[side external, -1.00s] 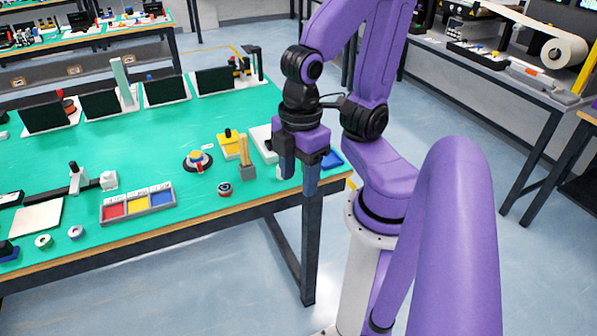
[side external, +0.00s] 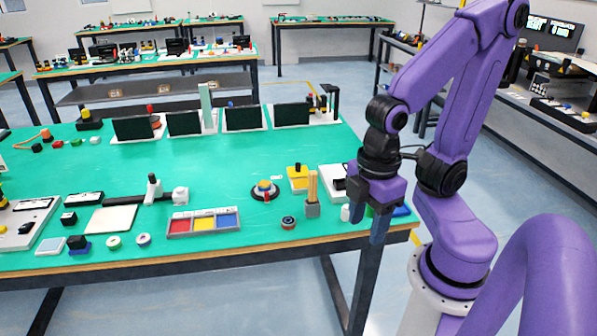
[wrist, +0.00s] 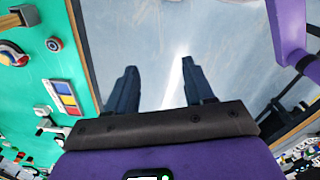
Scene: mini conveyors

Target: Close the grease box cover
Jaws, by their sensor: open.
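I cannot pick out a grease box or its cover for certain. My gripper (side external: 369,226) hangs at the table's front right corner, with its fingers pointing down. It is open and empty. In the wrist view, my two fingers (wrist: 158,68) stand apart with only floor between them. Close to my gripper in the side view are a white box with a dark part (side external: 335,172), a small white cylinder (side external: 345,213) and a blue item (side external: 401,211). My gripper partly hides the things behind it, including a green item.
Several dark screens stand at the back. The table's middle is fairly clear.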

